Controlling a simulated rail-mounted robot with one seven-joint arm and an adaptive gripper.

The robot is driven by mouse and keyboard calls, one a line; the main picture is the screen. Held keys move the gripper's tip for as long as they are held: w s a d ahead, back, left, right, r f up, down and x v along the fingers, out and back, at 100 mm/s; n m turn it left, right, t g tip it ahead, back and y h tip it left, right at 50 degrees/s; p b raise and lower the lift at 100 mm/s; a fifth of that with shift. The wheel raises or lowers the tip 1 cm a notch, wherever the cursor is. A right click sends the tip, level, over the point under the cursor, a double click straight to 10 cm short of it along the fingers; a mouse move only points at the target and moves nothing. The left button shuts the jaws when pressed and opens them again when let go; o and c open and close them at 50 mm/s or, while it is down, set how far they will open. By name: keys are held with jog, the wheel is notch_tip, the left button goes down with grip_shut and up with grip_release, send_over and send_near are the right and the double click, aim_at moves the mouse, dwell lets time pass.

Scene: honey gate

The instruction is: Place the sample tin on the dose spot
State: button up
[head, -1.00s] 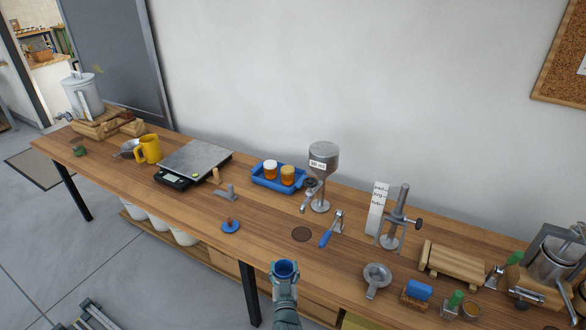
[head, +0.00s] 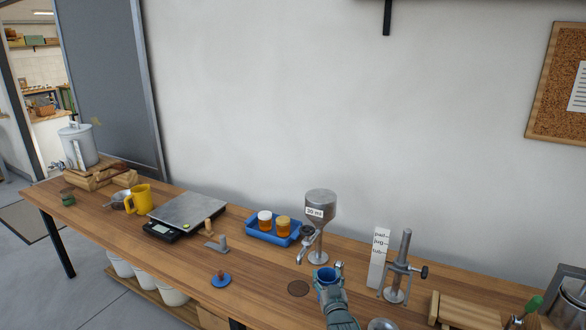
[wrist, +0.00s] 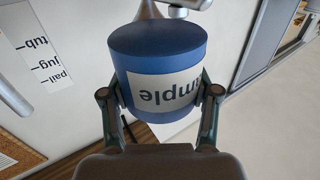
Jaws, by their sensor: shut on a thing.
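The tin appears held above the bench. The steel dispenser (head: 320,206), labelled "30 ml", stands behind it.
A blue tray (head: 259,234) with two jars is left of the dispenser. A white marked card (head: 378,258) and a metal stand (head: 397,275) are to the right. A scale (head: 187,211) and yellow mug (head: 139,198) are farther left.

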jog(key=d+r+m+h+b, duration=0.1)
jog(key=d+r+h, duration=0.1)
jog(key=d, duration=0.4)
jog(key=s+a+f+n+y+p, duration=0.2)
jog(key=s+a+f+p, duration=0.1)
jog(key=a, duration=0.7)
jog(key=s+a+f+n+y+p, duration=0.1)
jog(key=s+a+f+y+p, duration=0.25)
jog(key=a, duration=0.55)
jog(key=s+a+f+p, duration=0.2)
jog(key=s+a+p, duration=0.1)
jog(key=s+a, duration=0.2)
jog(key=d+m+h, duration=0.1)
jog(key=d+h, duration=0.1)
jog(key=h, duration=0.1)
jog(key=s+d+m+h, duration=0.1)
jog(key=d, duration=0.1)
jog(key=shift+s+r+m, duration=0.1)
jog(key=shift+r+m, duration=0.2)
